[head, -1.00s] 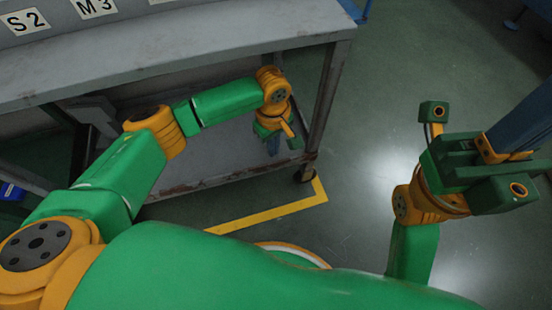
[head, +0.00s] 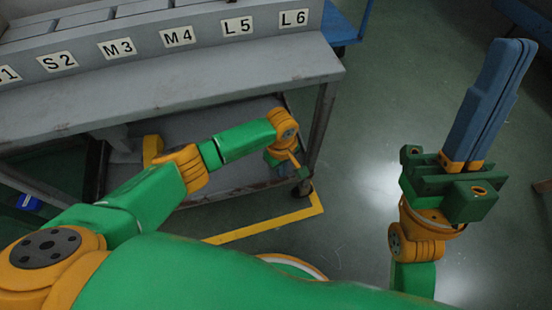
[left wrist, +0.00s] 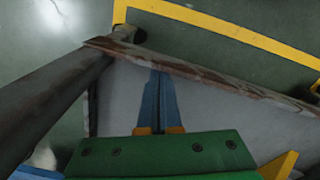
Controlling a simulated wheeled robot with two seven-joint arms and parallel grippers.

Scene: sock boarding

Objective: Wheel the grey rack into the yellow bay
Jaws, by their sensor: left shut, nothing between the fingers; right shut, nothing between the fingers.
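The grey rack (head: 190,96) fills the upper left of the head view, with a labelled sloping top, an open lower shelf and wheels. Its near right wheel (head: 304,188) stands just inside the corner of the yellow floor line (head: 262,227) of the bay. That line (left wrist: 230,30) also shows beyond the shelf's worn edge (left wrist: 200,72) in the left wrist view. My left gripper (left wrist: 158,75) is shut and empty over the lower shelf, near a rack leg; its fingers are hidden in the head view. My right gripper (head: 517,45) is shut and empty, raised right of the rack.
A blue structure (head: 343,25) stands behind the rack's right end, and another blue object (head: 525,15) is at the far right. Green floor (head: 350,150) lies clear between the rack and my right gripper. A small blue item (head: 28,202) lies at the lower left.

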